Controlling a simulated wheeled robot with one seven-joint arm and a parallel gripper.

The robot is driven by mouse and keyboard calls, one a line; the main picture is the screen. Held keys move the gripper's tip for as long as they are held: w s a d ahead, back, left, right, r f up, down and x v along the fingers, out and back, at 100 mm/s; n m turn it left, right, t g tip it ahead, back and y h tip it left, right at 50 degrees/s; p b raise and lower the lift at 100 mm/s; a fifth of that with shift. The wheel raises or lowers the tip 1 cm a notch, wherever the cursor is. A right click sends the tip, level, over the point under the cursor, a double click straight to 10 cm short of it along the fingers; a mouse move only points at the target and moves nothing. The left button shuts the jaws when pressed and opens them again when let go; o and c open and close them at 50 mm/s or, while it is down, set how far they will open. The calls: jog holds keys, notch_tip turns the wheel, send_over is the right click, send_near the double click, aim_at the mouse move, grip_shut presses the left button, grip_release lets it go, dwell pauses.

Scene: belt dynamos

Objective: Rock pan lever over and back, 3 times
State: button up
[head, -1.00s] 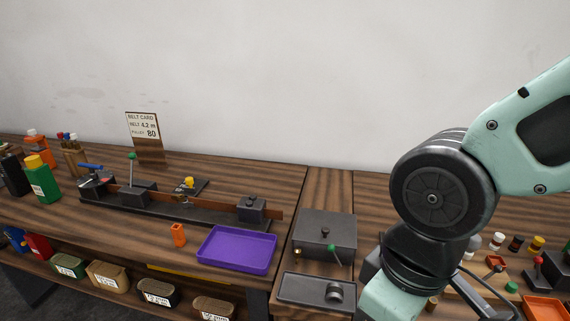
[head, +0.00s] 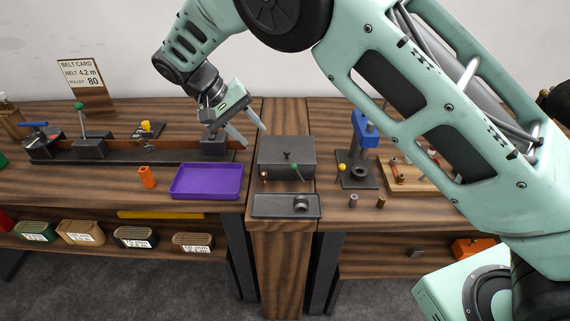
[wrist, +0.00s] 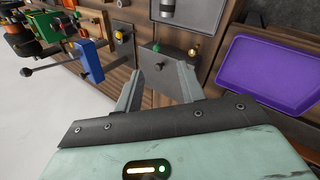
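A dark box (head: 276,158) stands at the table joint in the head view. A short lever with a green knob (head: 294,167) is on it, leaning to the right; I take this for the pan lever. The knob shows in the wrist view (wrist: 157,48), beyond the fingertips. A second green-knobbed lever (head: 80,107) stands upright on the belt rig at left. My gripper (head: 251,135) is open and empty, above and left of the box, apart from the lever. Its two spread fingers show in the wrist view (wrist: 160,70).
A dark tray with a round cylinder (head: 301,204) lies before the box. A purple tray (head: 206,181) and orange block (head: 146,177) lie left. A blue-headed press (head: 362,130) stands right. The belt rig's end block (head: 214,147) is just below my gripper.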

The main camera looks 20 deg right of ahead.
aim_at(292, 164)
jog(key=shift+m+h, duration=0.4)
jog(key=shift+h, duration=0.3)
jog(key=p+x, duration=0.2)
jog(key=x, duration=0.3)
jog(key=w+p+x, duration=0.1)
jog(key=p+x, duration=0.1)
jog(key=x, duration=0.4)
jog(key=w+p+x, duration=0.1)
jog(key=p+x, duration=0.1)
jog(key=x, duration=0.4)
jog(key=shift+w+a+f, duration=0.25)
jog(key=shift+a+f, duration=0.05)
jog(key=shift+f, duration=0.1)
jog(key=shift+c, duration=0.3)
jog(key=shift+t, duration=0.3)
grip_shut()
